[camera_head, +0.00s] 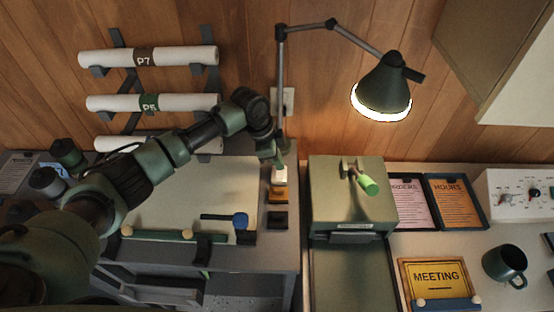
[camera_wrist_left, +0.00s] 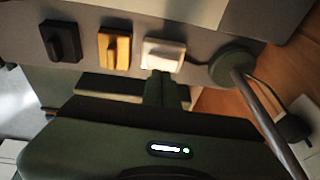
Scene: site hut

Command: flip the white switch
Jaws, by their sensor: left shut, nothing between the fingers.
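The white switch (camera_head: 279,177) is in a row of three on the desk top, at the back, with an orange switch (camera_head: 277,194) and a black switch (camera_head: 277,220) in front of it. In the left wrist view the white switch (camera_wrist_left: 163,54) sits at the right end of the row, beside the orange switch (camera_wrist_left: 115,48) and the black switch (camera_wrist_left: 60,41). My left gripper (camera_head: 283,160) is shut and empty, right at the white switch's far side. Its fingertips (camera_wrist_left: 161,76) reach the switch's edge in the wrist view; I cannot tell whether they touch. My right gripper is not in view.
The desk lamp's round base (camera_wrist_left: 236,66) and pole stand close beside the white switch. The lamp's shade (camera_head: 382,92) hangs to the right. A green box with a lever (camera_head: 335,190) stands right of the switches. A blue-headed tool (camera_head: 240,220) lies left of them.

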